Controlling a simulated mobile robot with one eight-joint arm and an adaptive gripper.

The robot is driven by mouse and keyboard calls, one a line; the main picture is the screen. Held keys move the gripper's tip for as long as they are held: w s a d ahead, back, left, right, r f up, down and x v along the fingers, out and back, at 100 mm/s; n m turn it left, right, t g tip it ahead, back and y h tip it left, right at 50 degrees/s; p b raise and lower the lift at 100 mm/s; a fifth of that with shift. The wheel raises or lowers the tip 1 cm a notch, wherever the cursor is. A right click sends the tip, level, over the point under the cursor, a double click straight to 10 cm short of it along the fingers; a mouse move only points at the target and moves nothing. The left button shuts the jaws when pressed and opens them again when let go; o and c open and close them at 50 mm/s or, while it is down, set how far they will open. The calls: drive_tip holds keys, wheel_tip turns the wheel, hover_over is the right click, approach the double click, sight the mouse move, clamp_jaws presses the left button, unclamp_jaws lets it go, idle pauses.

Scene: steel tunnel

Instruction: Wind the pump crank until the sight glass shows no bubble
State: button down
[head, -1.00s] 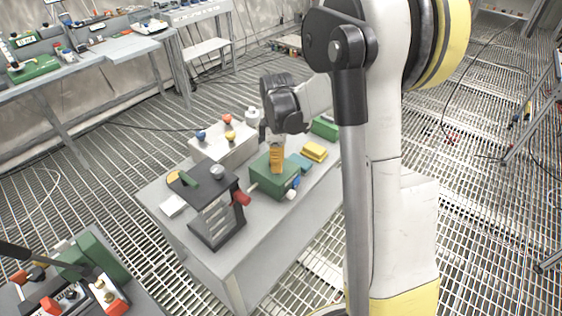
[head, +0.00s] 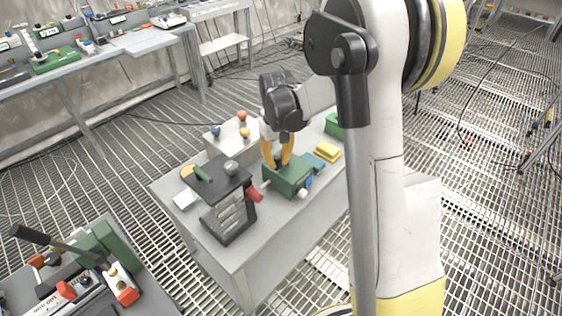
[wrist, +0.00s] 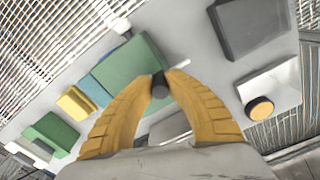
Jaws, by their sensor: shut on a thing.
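A green pump box (head: 287,178) stands on a grey table, and it also shows in the wrist view (wrist: 134,66). My gripper (head: 278,164) is over the box's left part in the head view. In the wrist view, my gripper's yellow fingers (wrist: 159,82) meet around a small dark knob (wrist: 159,88) beside the green box, which looks like the crank handle. The rest of the crank is mostly hidden. A small blue part (head: 308,183) sits on the box's right side; I cannot make out a sight glass or a bubble.
A dark stand (head: 222,184) with a red knob (head: 254,195) is close on the left. A white box (head: 223,142) with coloured balls stands behind. Teal (head: 312,162) and yellow (head: 327,151) blocks lie right of the pump. The table's front strip (head: 270,232) is clear.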

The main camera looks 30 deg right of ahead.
drive_tip(key=m, duration=0.2)
drive_tip(key=w+m, duration=0.2)
drive_tip(key=m, duration=0.1)
drive_tip(key=shift+w+a+m, duration=0.1)
drive_tip(key=shift+a+m, duration=0.15)
drive_tip(key=shift+m, duration=0.05)
drive_tip(key=m, duration=0.1)
drive_tip(key=w+m, duration=0.1)
drive_tip(key=m, duration=0.1)
drive_tip(key=w+m, duration=0.1)
drive_tip(key=m, duration=0.1)
drive_tip(key=shift+d+p, duration=0.25)
drive_tip(key=shift+p, duration=0.1)
drive_tip(key=m, duration=0.2)
drive_tip(key=w+d+m, duration=0.1)
drive_tip(key=m, duration=0.1)
drive_tip(key=shift+w+m, duration=0.2)
drive_tip(key=shift+m, duration=0.2)
drive_tip(key=shift+w+d+m, duration=0.2)
drive_tip(key=shift+d+m, duration=0.15)
drive_tip(key=shift+m, duration=0.5)
drive_tip(key=shift+w+d+m, duration=0.15)
drive_tip(key=shift+d+m, duration=0.15)
drive_tip(key=shift+m, duration=0.55)
drive_tip(key=shift+p, duration=0.3)
drive_tip(key=c, duration=1.3)
unclamp_jaws()
